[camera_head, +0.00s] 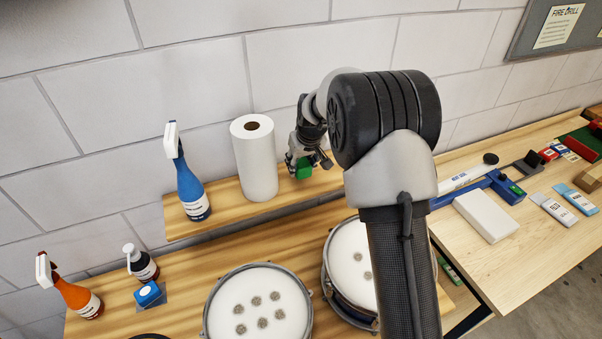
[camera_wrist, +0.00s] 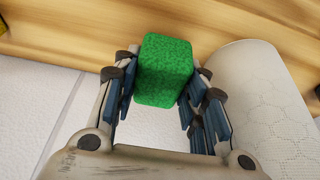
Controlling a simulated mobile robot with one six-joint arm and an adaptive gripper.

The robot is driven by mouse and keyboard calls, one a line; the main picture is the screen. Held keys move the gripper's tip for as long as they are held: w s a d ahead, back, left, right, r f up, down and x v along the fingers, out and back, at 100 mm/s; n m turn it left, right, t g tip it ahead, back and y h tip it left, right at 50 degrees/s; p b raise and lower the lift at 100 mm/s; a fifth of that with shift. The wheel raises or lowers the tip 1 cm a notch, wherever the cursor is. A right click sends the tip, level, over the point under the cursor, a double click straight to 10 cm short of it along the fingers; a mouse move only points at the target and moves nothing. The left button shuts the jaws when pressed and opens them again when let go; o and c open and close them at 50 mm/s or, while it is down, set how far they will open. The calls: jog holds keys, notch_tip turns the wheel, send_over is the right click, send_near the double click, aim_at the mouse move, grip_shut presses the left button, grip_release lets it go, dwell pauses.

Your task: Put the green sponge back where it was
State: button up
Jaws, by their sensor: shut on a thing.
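The green sponge (camera_head: 303,172) is between the fingers of my gripper (camera_head: 303,162), close to the right side of the paper towel roll on the raised wooden shelf. In the wrist view the green sponge (camera_wrist: 165,70) fills the space between the fingertips of my gripper (camera_wrist: 165,82), which is shut on it. The wooden shelf (camera_wrist: 100,30) shows behind the sponge in the wrist view. I cannot tell whether the sponge touches the shelf.
The paper towel roll (camera_head: 255,160) and a blue spray bottle (camera_head: 187,180) stand on the shelf (camera_head: 230,213). Below are two drums (camera_head: 258,305), an orange spray bottle (camera_head: 75,292), a dark pump bottle (camera_head: 141,264) and a blue sponge (camera_head: 149,293). A bench with several tools (camera_head: 520,255) lies right.

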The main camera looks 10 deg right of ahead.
aim_at(301, 173)
jog(key=shift+f, duration=2)
jog(key=shift+f, duration=0.2)
jog(key=o, duration=1)
jog(key=shift+r, duration=0.1)
jog(key=shift+r, duration=0.1)
